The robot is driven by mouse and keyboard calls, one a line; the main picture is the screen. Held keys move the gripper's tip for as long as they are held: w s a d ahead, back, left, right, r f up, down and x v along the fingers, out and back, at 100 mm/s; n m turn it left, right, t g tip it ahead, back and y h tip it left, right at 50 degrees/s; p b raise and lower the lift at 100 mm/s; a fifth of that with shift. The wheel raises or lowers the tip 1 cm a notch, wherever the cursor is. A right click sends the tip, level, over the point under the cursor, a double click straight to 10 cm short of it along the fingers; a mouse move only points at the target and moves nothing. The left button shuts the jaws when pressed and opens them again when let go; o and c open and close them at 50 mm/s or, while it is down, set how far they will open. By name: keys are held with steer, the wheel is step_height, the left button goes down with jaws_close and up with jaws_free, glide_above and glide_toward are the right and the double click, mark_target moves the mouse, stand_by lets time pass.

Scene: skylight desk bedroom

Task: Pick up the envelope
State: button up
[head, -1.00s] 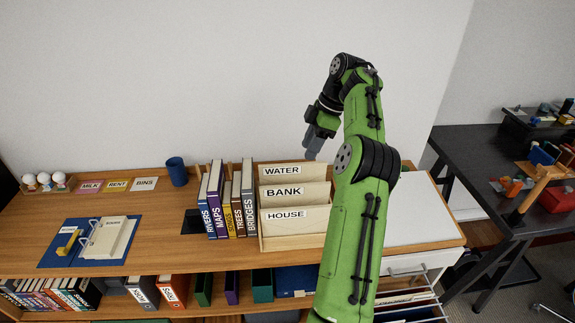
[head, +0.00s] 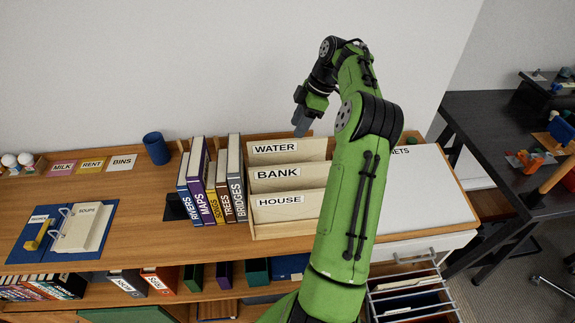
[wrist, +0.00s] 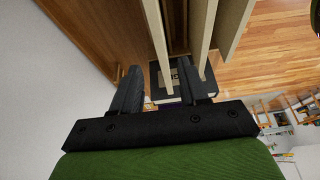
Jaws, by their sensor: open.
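I cannot make out an envelope for certain in either view. A wooden letter sorter (head: 282,229) with panels labelled WATER, BANK and HOUSE stands on the desk. Its slots are mostly hidden by the panels and my arm. My gripper (head: 300,123) hangs above and behind the WATER panel, near the wall, pointing down. In the wrist view my gripper (wrist: 163,82) has its fingers apart. Pale upright panels (wrist: 203,35) show beyond the fingers, and a dark thing with a small pale label (wrist: 172,76) shows between them. I see nothing held.
Upright books (head: 212,190) stand directly left of the sorter. A blue cup (head: 156,148) and labelled cards (head: 92,164) are farther left. A white board (head: 420,195) lies to the right, partly behind my arm. An open wire drawer (head: 405,290) juts out below.

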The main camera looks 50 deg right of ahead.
mark_target(289, 140)
steer(key=x, duration=0.5)
steer(key=shift+w+a+b, duration=0.1)
steer(key=shift+a+b, duration=0.2)
steer(key=shift+b, duration=0.05)
steer(key=shift+r, duration=0.1)
jaws_close()
